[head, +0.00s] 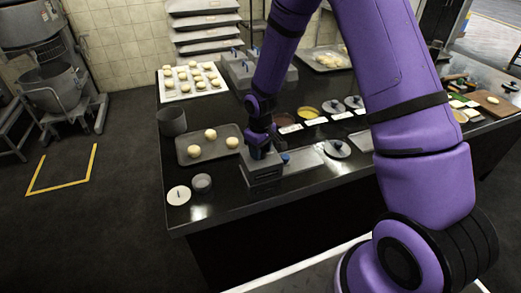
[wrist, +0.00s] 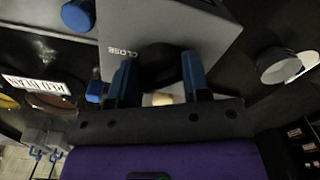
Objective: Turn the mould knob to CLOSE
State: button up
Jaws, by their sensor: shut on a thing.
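The mould (head: 262,174) is a grey metal box near the front edge of the black table. In the wrist view its grey face (wrist: 205,30) carries the printed word CLOSE, left of the knob. My gripper (head: 262,150) reaches down onto the mould from above. In the wrist view, my gripper's two blue fingers (wrist: 159,75) are shut on the dark mould knob (wrist: 160,55), one on each side. The knob is partly hidden, and I cannot tell which way it points.
A blue knob (head: 285,157) sits beside the mould. A tray with several dough balls (head: 195,151) lies to the left. A small grey cup (head: 202,183) and a white disc (head: 178,195) stand at the front left. Bowls and labels lie behind the mould.

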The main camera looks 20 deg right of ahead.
jog(key=m, duration=0.5)
jog(key=shift+m, duration=2.4)
jog(key=o, duration=0.9)
jog(key=shift+o, duration=0.2)
jog(key=shift+r, duration=0.15)
notch_tip(320, 180, up, 11)
jog(key=shift+f, duration=0.2)
